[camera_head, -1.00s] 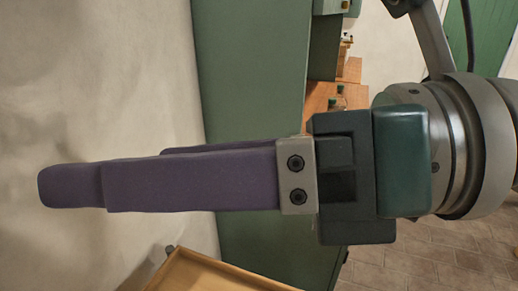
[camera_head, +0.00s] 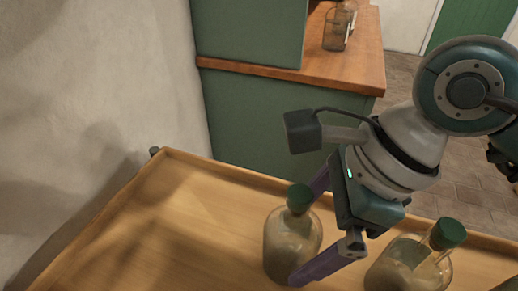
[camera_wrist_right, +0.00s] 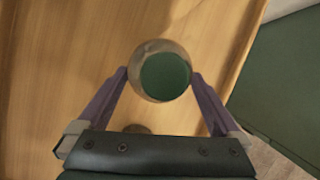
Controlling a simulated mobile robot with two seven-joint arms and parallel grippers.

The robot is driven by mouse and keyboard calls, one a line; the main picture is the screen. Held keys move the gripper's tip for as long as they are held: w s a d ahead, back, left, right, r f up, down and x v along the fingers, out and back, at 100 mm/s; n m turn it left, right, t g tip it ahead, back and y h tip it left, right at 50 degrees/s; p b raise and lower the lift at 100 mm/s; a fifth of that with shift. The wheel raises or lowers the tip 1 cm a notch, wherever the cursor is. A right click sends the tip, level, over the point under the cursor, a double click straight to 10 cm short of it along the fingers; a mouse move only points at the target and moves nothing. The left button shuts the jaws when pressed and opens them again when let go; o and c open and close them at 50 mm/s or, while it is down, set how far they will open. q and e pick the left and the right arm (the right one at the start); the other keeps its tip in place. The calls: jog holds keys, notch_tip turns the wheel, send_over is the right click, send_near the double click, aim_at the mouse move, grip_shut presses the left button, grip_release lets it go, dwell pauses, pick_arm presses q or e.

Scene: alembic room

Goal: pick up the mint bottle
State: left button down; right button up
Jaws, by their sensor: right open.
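A glass bottle with a dark green stopper (camera_head: 292,243) stands upright on the wooden table (camera_head: 190,215). A second, similar green-stoppered bottle (camera_head: 408,266) stands to its right; I cannot tell from the labels or contents which is the mint one. My right gripper (camera_head: 302,236) is open, with one purple finger on the far side of the first bottle and one on the near side. In the right wrist view the bottle's green stopper (camera_wrist_right: 165,77) sits between the fingertips (camera_wrist_right: 159,76), seen from above. Whether the fingers touch the glass is unclear. My left gripper is not in view.
The table has a raised rim (camera_head: 225,170), and its left part is clear. Behind it stands a green cabinet with a wooden top (camera_head: 345,65) bearing glassware (camera_head: 337,30). A pale wall (camera_head: 90,100) runs along the left.

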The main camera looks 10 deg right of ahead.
aim_at(291, 245)
jog(key=x, duration=0.3)
jog(key=shift+a+f+b, duration=0.15)
jog(key=shift+b, duration=0.15)
jog(key=shift+c, duration=0.4)
jog(key=c, duration=1.5)
grip_shut()
